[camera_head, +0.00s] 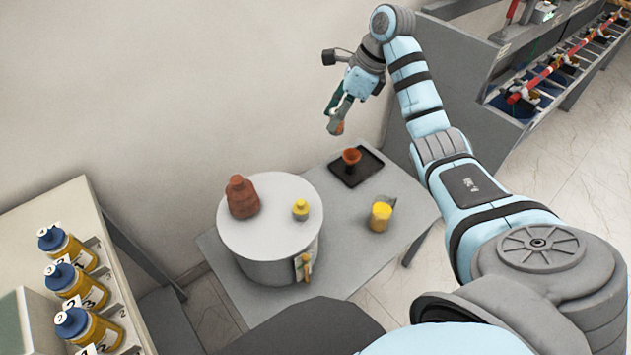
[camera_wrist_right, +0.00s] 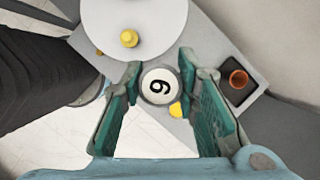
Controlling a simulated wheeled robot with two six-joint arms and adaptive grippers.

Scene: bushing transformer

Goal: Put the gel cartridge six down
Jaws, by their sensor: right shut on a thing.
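The gel cartridge six (camera_wrist_right: 158,86) shows end-on in the right wrist view as a round white face with a black digit, read as 6 or 9, inside a dark rim. It sits between the green fingers of my right gripper (camera_wrist_right: 160,72), which is shut on it. In the head view my right gripper (camera_head: 338,116) is raised in front of the wall, above and behind the grey table. My left gripper is in neither view.
The grey table (camera_head: 345,270) bears a round white-topped drum (camera_head: 275,225) with a brown bottle (camera_head: 242,197) and small yellow bottle (camera_head: 300,209). A yellow cup (camera_head: 381,215) and black tray (camera_head: 371,168) with orange-brown cup (camera_head: 351,158) stand right. Numbered blue-capped bottles (camera_head: 82,283) stand left.

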